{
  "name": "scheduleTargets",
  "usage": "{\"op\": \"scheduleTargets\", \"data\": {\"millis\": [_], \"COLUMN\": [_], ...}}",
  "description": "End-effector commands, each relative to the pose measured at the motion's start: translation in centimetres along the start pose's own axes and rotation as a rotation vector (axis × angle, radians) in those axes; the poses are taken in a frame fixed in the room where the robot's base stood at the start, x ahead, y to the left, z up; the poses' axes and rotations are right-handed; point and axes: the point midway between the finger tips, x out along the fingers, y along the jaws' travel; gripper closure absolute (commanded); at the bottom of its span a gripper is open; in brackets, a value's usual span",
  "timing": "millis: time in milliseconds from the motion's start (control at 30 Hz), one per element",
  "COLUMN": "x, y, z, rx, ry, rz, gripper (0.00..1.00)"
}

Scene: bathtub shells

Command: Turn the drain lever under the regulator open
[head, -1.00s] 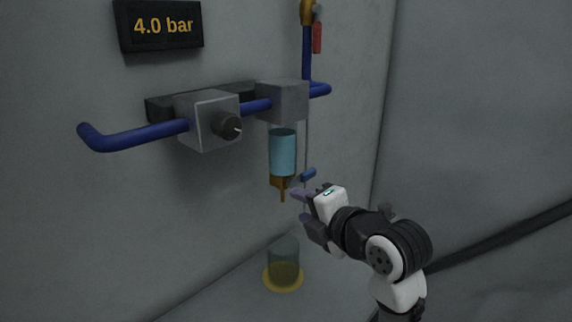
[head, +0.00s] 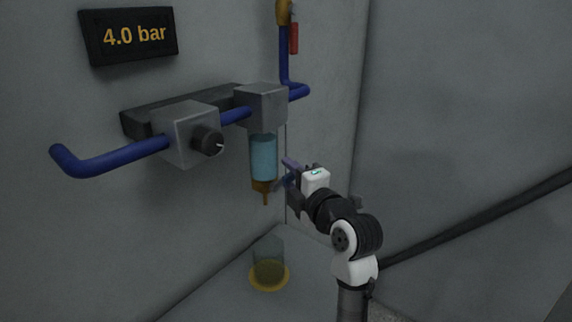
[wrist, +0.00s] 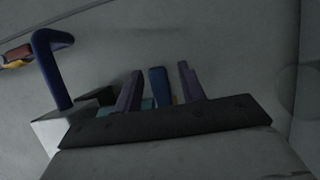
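The regulator's clear bowl of blue liquid (head: 263,156) hangs under a grey block on the blue pipe. A brass drain (head: 262,187) with a downward spout is at its bottom. The blue drain lever (wrist: 157,85) shows in the wrist view between the two purple fingers of my gripper (wrist: 160,70). A gap is visible on each side of it, so the fingers stand open around it. In the head view my gripper (head: 283,176) is just right of the brass drain, and its fingers hide most of the lever.
A clear cup (head: 268,262) with a yellow base stands on the floor below the spout. A grey box with a black knob (head: 207,141) sits on the pipe to the left. A red handle (head: 294,38) is above. A display (head: 130,36) reads 4.0 bar.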

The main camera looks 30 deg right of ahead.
Motion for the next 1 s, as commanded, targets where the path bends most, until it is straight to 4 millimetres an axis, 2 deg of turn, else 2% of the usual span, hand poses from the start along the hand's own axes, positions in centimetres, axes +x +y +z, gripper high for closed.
{"op": "scheduleTargets", "data": {"millis": [200,533,833,1000], "x": [2.0,2.3,2.2,2.2], "y": [0.1,0.0,0.0,0.0], "z": [0.0,0.0,0.0,0.0], "rx": [0.000,-0.001,-0.001,-0.001], "ry": [0.001,-0.001,-0.001,-0.001], "rz": [0.000,0.000,0.000,0.000], "gripper": [0.60,0.61,1.00,1.00]}}
